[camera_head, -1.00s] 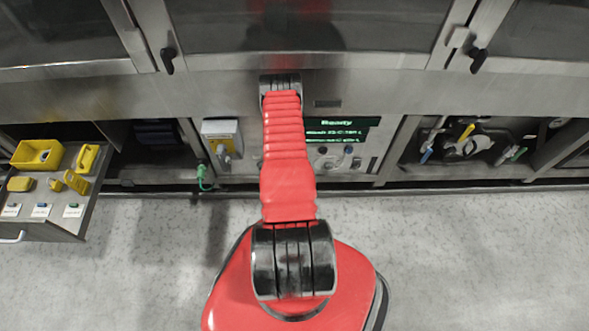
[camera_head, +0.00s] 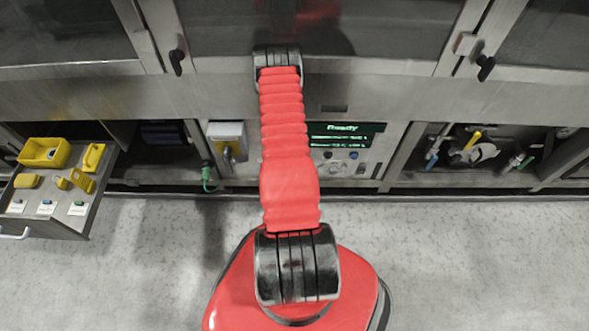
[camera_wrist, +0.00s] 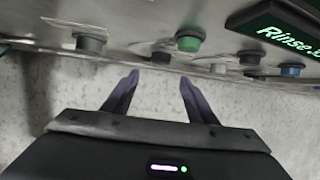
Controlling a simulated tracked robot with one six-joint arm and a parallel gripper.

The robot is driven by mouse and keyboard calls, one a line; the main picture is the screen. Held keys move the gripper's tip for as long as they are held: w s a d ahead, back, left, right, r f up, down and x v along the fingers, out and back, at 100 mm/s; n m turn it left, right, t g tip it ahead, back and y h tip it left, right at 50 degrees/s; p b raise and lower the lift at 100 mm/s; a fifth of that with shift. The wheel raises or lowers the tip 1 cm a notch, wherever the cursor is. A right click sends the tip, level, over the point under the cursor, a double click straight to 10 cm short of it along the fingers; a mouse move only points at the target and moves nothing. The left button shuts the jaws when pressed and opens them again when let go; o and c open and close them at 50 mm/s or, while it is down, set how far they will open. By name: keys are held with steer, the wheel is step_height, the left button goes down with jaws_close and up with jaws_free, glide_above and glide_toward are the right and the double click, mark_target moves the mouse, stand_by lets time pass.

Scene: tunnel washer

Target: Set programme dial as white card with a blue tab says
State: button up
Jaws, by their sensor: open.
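The white card with a blue tab (camera_head: 46,208) lies in the open drawer at the left of the head view, between two other cards; its writing is too small to read. The control panel (camera_head: 366,169) shows right of my arm, with small knobs. I cannot tell which is the programme dial. My gripper (camera_wrist: 158,79) is open and empty, its fingertips near the panel's lower edge. My arm hides it in the head view.
A lit display (camera_head: 343,133) reads "Ready" on top. The drawer (camera_head: 66,228) also holds yellow parts. A grey-and-yellow box (camera_head: 227,142) with a green cable stands left of my arm. Valves with coloured handles (camera_head: 470,142) fill the right bay. The floor in front is clear.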

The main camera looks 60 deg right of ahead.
steer(key=shift+v, duration=1.7)
